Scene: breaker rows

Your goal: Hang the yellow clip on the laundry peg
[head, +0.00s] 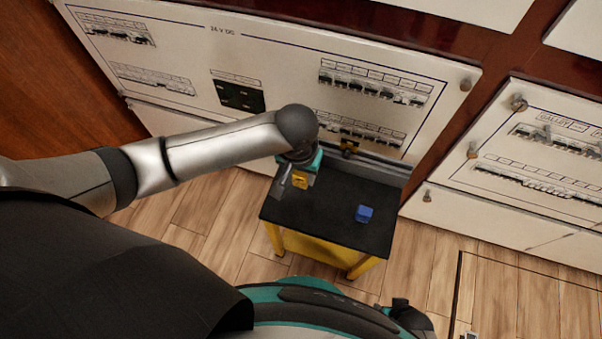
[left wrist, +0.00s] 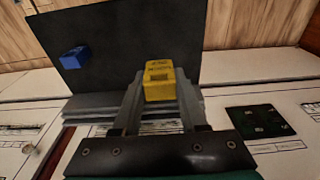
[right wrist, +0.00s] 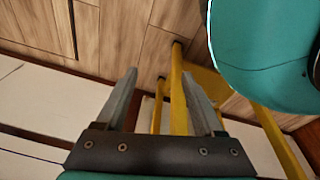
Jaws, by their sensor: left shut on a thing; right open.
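The yellow clip (left wrist: 159,82) is between the fingers of my left gripper (left wrist: 160,90), which is shut on it. Small lettering shows on its top. In the head view the clip (head: 300,182) is over the left part of the black-topped table (head: 325,225), below my left wrist. I cannot tell whether it touches the top. My right gripper (right wrist: 168,90) is open and empty, with the yellow table legs beyond its fingers. I cannot make out which peg is the laundry one; the labels are too small to read.
A blue block (head: 364,214) lies on the table's right part. White breaker panels (head: 205,60) with rows of switches stand behind, with knobs (head: 472,150) sticking out. The wooden floor (head: 215,235) is clear to the left.

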